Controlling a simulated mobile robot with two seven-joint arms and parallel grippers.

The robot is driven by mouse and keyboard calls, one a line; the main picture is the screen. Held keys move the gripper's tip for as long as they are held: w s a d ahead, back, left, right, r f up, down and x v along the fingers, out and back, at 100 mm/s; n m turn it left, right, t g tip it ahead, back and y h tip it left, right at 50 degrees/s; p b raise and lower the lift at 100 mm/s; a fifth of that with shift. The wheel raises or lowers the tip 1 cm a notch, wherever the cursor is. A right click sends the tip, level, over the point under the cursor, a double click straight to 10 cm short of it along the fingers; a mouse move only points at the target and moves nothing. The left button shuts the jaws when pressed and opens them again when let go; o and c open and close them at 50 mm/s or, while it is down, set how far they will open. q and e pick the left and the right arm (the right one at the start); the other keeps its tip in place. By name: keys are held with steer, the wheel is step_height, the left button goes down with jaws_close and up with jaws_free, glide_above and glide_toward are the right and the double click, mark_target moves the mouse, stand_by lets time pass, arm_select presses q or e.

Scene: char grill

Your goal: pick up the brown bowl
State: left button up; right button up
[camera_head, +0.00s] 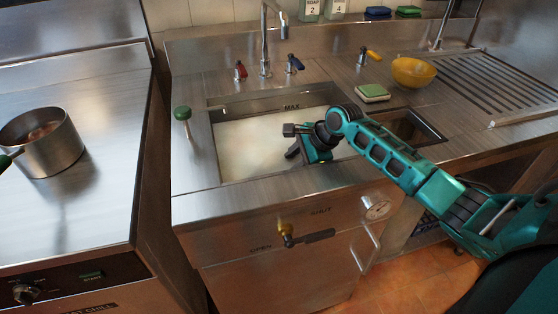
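I see no bowl that is clearly brown. My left gripper is not in view.
The sink (245,150) holds cloudy pale liquid. A tall faucet (265,45) stands behind it. A green-topped sponge (372,92) lies between sink and bowl. A ridged drainboard (490,88) is at right. A steel pot (60,150) stands on the left counter.

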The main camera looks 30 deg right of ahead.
mark_target(285, 166)
steer(key=b+x, duration=0.1)
steer(key=x, duration=0.3)
steer(key=shift+w+a+f, duration=0.15)
steer(key=shift+w+a, duration=0.1)
jaws_close()
